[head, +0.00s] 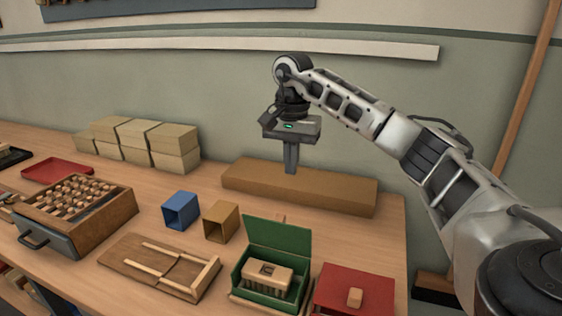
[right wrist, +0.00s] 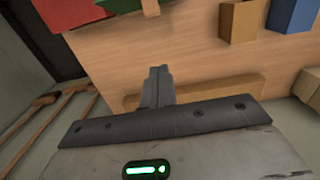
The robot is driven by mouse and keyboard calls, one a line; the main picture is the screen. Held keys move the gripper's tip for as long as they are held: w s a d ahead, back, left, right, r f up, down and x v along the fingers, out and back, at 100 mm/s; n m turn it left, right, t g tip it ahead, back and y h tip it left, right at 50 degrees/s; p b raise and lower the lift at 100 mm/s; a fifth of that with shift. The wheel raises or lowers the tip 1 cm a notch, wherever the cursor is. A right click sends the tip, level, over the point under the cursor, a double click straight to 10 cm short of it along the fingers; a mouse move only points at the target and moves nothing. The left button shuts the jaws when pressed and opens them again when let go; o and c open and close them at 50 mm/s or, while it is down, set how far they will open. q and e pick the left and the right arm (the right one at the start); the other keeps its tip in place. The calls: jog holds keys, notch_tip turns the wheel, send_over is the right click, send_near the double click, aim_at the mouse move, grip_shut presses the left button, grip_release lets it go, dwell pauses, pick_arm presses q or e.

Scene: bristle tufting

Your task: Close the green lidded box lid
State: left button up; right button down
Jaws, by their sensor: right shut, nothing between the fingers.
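The green lidded box (head: 267,298) stands near the front right of the table in the head view. Its green lid (head: 281,238) is raised upright at the back. A light wooden brush block (head: 268,275) with a dark mark sits inside the box. My right gripper (head: 290,172) is shut and empty, fingers pointing down, above the long brown block behind the box. In the right wrist view its shut fingers (right wrist: 158,88) show, and part of the green box (right wrist: 91,11) is at the top edge. My left gripper is not in view.
A red box (head: 355,285) with a small wooden knob stands right of the green box. A blue box (head: 181,210) and a tan box (head: 221,221) stand to its back left. A wooden tray (head: 130,255) lies left. The long brown block (head: 300,188) lies behind.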

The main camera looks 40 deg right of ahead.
aim_at(280, 231)
jog(key=s+a+f+p, duration=0.1)
jog(key=a+f, duration=0.2)
jog(key=f, duration=0.4)
jog(key=shift+s+a+f, duration=0.2)
jog(key=shift+s+a, duration=0.2)
